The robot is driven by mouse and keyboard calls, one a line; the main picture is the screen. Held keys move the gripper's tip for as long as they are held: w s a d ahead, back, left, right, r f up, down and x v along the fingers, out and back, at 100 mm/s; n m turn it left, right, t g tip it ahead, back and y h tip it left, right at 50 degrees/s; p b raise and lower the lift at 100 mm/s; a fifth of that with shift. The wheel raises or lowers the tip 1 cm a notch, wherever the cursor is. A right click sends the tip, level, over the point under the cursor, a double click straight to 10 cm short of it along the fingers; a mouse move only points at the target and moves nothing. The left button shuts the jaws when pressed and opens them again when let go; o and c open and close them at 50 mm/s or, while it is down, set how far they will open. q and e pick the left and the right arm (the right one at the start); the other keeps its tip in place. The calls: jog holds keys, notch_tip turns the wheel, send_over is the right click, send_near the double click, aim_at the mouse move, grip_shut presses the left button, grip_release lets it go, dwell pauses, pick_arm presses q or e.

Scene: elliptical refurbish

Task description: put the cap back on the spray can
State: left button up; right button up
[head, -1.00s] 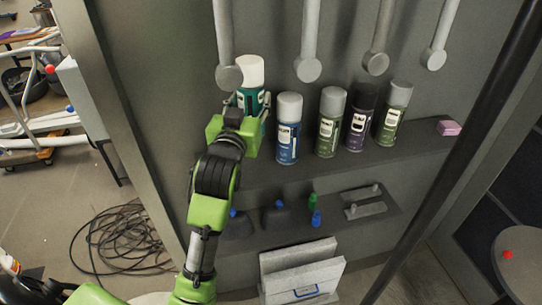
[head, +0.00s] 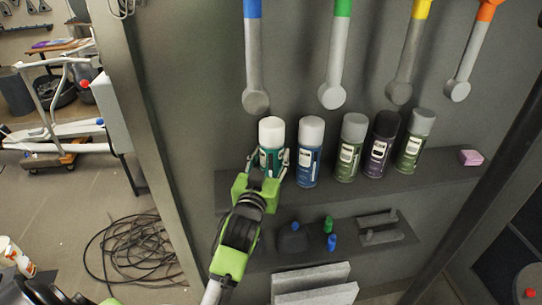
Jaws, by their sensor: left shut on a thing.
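The teal-green spray can (head: 265,157) is upright at the left end of the row on the grey shelf, left of a blue can. Its white cap (head: 271,131) sits on top, in line with the can; I cannot tell whether it is pressed fully down. My left gripper (head: 270,161) is shut on the can's body, with a finger on each side below the cap. It hides the can's lower part, so contact with the shelf cannot be seen. My right gripper is not in view.
The blue can (head: 309,160) stands close on the right, then a green can (head: 350,155), a purple can (head: 380,150) and another green can (head: 414,148). A pink block (head: 471,158) lies at the shelf's right end. Long-handled tools (head: 332,90) hang above. A lower shelf (head: 345,245) holds small items.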

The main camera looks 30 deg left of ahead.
pick_arm(q)
jog(key=shift+f, duration=0.1)
jog(key=o, duration=1.3)
jog(key=shift+o, duration=0.3)
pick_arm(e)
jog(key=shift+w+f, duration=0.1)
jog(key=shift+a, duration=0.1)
pick_arm(q)
jog(key=shift+s+d, duration=0.15)
jog(key=shift+s, duration=0.2)
jog(key=b+v, duration=0.3)
jog(key=v, duration=0.8)
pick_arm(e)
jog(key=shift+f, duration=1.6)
pick_arm(q)
jog(key=shift+s, duration=0.1)
